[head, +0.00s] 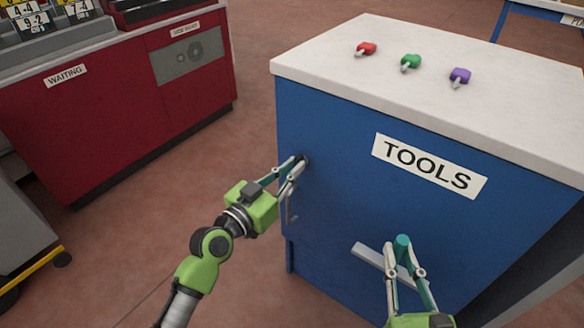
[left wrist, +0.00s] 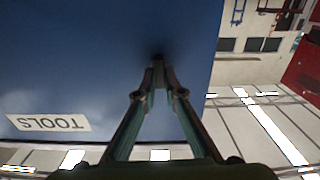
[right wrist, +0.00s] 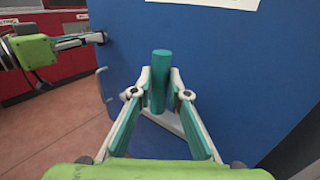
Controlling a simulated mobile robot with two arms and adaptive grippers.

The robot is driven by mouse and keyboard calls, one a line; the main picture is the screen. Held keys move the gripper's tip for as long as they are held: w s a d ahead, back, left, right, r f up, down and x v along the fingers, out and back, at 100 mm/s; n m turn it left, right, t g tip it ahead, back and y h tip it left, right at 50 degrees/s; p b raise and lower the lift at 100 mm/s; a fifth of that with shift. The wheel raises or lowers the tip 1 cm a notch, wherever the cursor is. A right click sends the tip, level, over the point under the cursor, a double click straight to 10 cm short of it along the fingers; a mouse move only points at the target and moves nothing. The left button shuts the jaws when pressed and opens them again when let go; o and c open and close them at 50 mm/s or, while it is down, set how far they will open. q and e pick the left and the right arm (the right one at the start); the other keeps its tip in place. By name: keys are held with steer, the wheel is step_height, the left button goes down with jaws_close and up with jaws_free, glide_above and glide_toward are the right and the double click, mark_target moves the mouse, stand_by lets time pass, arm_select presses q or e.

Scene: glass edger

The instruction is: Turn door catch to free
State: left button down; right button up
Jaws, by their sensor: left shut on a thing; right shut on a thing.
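A blue cabinet (head: 335,180) marked TOOLS has a pale grey bar (head: 368,257) slanting across its front. A teal peg (head: 402,243) sticks out at the bar; it also shows in the right wrist view (right wrist: 161,75). My right gripper (head: 405,270) is shut on this peg, one finger on each side. My left gripper (head: 297,165) is shut on a small dark knob (head: 304,159) near the front's left edge. In the left wrist view its fingertips (left wrist: 158,65) meet at the blue surface and mostly hide the knob. I cannot tell which part is the door catch.
A grey pull handle (head: 290,207) sits below my left gripper. Red, green and purple keys (head: 411,62) lie on the cabinet's white top (head: 490,95). A red cabinet (head: 120,110) marked WAITING stands at the left. Open floor (head: 150,215) lies between them.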

arm_select(q)
steer(key=n+p, duration=0.1)
steer(key=n, duration=0.3)
steer(key=shift+w+a, duration=0.1)
steer(key=n+p, duration=0.1)
steer(key=n, duration=0.4)
steer(key=shift+a+f+n+p, duration=0.1)
steer(key=shift+n+p, duration=0.4)
steer(key=shift+n, duration=1.6)
steer(key=shift+f+n+p, duration=0.1)
steer(key=shift+n+p, duration=0.35)
steer(key=shift+n, duration=1.65)
steer(key=c, duration=2.1)
jaws_free()
steer(key=shift+c, duration=0.2)
steer(key=v, duration=1.2)
